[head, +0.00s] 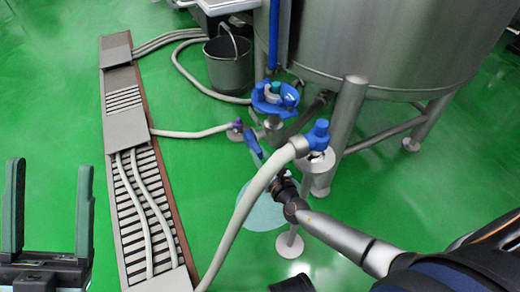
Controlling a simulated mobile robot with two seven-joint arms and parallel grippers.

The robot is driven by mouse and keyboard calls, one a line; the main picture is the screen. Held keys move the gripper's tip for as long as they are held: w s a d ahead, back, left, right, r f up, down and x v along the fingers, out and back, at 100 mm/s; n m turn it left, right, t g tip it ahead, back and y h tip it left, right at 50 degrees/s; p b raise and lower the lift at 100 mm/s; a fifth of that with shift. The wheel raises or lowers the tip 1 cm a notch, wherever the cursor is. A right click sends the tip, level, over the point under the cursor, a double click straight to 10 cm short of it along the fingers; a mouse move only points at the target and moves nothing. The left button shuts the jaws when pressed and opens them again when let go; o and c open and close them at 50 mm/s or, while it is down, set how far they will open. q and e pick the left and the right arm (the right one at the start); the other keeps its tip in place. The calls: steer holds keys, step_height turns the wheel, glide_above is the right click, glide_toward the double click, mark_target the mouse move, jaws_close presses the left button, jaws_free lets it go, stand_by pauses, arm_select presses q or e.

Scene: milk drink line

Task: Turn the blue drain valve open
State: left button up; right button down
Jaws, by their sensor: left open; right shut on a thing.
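The blue drain valve (253,143) shows a blue lever at the end of a pale hose, low in front of the steel tank, pointing down and slightly right. My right gripper (280,178) reaches up and left to the lower end of this lever and is shut on it. A thick pale hose crosses in front, so the fingertips and their contact are mostly hidden. My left gripper (49,205) is open and empty at the lower left, its two fingers upright and far from the valve.
The steel tank (400,40) stands on legs at the upper right. A thick hose (245,210) runs from a blue-topped fitting (318,135). A floor drain channel (130,190) lies left.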

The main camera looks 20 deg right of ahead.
steer(key=r+p, duration=0.1)
steer(key=p, duration=0.1)
steer(key=r+g+p, duration=0.1)
steer(key=p, duration=0.1)
steer(key=shift+w+p, duration=0.2)
steer(key=shift+p, duration=0.1)
steer(key=shift+f+g+p, duration=0.15)
steer(key=shift+g+p, duration=0.25)
arm_select(q)
step_height(320, 180, up, 7)
steer(key=shift+s+a+m+t, duration=0.15)
steer(key=shift+a+m+t, duration=0.15)
steer(key=shift+a+m, duration=0.1)
arm_select(e)
steer(key=shift+f, duration=0.1)
arm_select(q)
steer(key=shift+f, duration=0.1)
arm_select(e)
steer(key=c, duration=0.7)
jaws_free()
steer(key=shift+f, duration=0.1)
steer(key=shift+s, duration=0.15)
